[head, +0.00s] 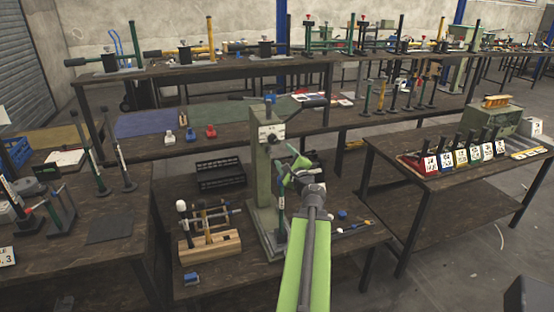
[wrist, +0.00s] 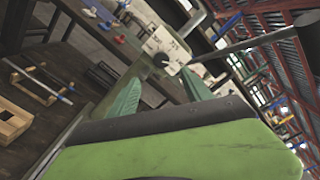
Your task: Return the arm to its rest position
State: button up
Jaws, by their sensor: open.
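My arm reaches forward from the bottom centre of the head view, and my gripper (head: 291,166) is at its far end, close to a pale green rivet press (head: 267,150). In the wrist view my gripper (wrist: 160,88) has its two green fingers spread apart, with nothing seen between them. The press's light head (wrist: 165,48) shows just beyond the fingers, with a dark lever to its right. I cannot tell whether a finger touches the press.
A wooden block with hand tools (head: 210,245) stands left of the press, with a black crate (head: 220,172) behind. A table of numbered cards (head: 460,158) is at right, a bench with small presses (head: 110,62) at the back. Floor shows at right.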

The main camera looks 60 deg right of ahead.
jog(key=shift+s+d, duration=0.15)
jog(key=shift+d, duration=0.1)
